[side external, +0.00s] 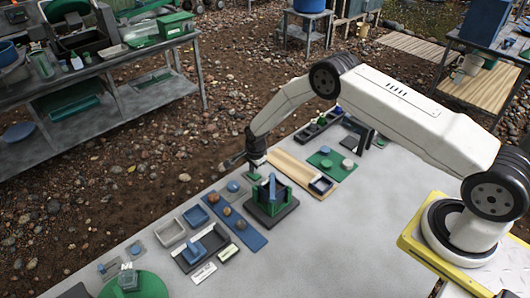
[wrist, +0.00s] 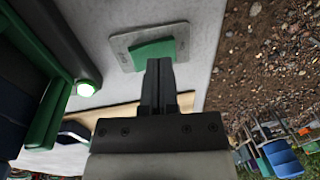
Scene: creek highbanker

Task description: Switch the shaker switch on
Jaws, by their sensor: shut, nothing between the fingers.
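A green rocker switch (wrist: 155,52) sits on a grey plate (wrist: 122,46) on the table, ahead of my gripper in the wrist view. My gripper (wrist: 158,66) is shut and empty, with its fingertips at the rocker's lower edge in that view. I cannot tell whether they touch it. In the side view my gripper (side external: 256,164) is low behind the green-framed machine (side external: 270,196), where the rocker is hard to make out. A round lamp (wrist: 88,89) beside the machine's dark base glows whitish green in the wrist view.
The green-framed machine stands close beside my gripper. A blue mat (side external: 236,222) with stones and several small trays lie to its left. A wooden board (side external: 298,172) and a green mat (side external: 331,164) lie to its right. The table front (side external: 335,240) is clear.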

